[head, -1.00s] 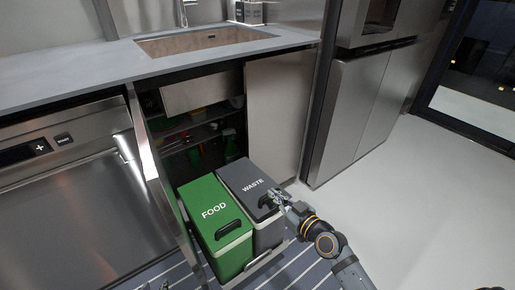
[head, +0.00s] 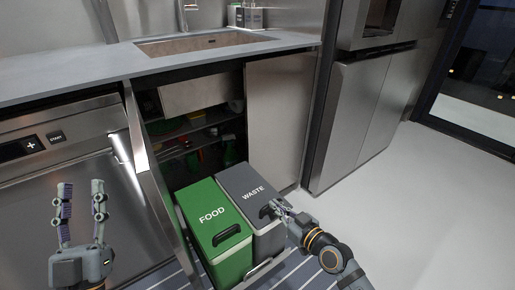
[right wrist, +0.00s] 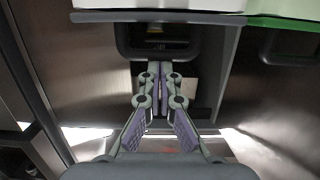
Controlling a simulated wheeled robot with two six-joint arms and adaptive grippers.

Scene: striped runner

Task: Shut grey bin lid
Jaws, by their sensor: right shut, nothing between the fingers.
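The grey bin, marked WASTE, stands in a pull-out under the sink; its dark grey lid (head: 245,186) lies flat across the top in the head view, about level with the green bin beside it. My right gripper (head: 279,207) is at the lid's front right, by the dark handle opening (head: 268,211); contact is hard to tell. In the right wrist view, my right gripper (right wrist: 158,68) is shut and empty, its fingertips in front of the bin's dark handle recess (right wrist: 130,42). My left gripper (head: 81,186) is open and empty at the far left.
The green FOOD bin (head: 207,199) stands directly left of the grey one. An open cabinet door (head: 152,185) is left of the bins, beside a steel dishwasher front (head: 40,195). The floor (head: 425,200) to the right is clear.

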